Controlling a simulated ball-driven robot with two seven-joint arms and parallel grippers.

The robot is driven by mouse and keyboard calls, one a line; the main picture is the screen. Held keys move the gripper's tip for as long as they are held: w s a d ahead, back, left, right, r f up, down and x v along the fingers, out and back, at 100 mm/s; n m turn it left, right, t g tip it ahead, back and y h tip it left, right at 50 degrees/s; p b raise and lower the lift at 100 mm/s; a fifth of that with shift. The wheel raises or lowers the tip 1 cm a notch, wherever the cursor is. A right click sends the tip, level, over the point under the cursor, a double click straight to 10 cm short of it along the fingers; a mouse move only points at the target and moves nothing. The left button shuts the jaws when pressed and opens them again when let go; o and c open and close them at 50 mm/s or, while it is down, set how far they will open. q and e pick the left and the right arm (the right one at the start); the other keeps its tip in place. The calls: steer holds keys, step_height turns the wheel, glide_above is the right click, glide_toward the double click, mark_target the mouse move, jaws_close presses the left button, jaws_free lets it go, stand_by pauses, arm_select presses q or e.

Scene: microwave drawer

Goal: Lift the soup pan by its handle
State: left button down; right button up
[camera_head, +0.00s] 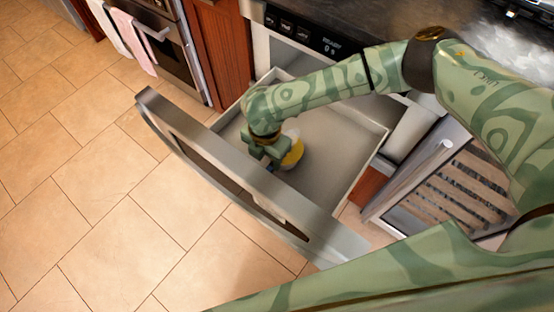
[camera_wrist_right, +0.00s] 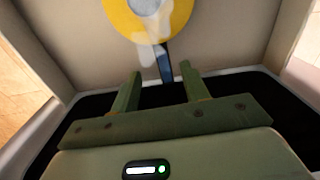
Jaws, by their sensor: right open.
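The soup pan (camera_head: 294,150) is yellow with a pale inside and rests in the open microwave drawer, partly hidden by my right gripper. The right wrist view shows the pan (camera_wrist_right: 118,14) cut off at the top edge, with its dark blue handle (camera_wrist_right: 166,66) pointing toward my gripper. My right gripper (camera_head: 268,158) is inside the drawer area beside the pan, at the handle side. In the wrist view its two fingers (camera_wrist_right: 160,75) are apart, with the handle's end in line with the gap between them. I see no contact. My left gripper is not in view.
The drawer (camera_head: 345,165) is pulled out, with a tall front panel (camera_head: 235,175) close to my right gripper. An oven with towels (camera_head: 135,38) stands at the upper left. A rack-like unit (camera_head: 455,190) is at the right. The tiled floor (camera_head: 90,200) is clear.

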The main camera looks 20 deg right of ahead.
mark_target(268, 169)
steer(key=f+b, duration=0.1)
steer(key=f, duration=0.1)
steer(key=f+b, duration=0.1)
steer(key=f, duration=0.1)
steer(key=f+b, duration=0.1)
steer(key=f, duration=0.1)
steer(key=shift+s, duration=0.3)
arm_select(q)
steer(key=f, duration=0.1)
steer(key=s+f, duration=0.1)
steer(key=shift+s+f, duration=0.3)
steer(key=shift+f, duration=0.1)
arm_select(e)
steer(key=shift+r, duration=0.2)
jaws_close()
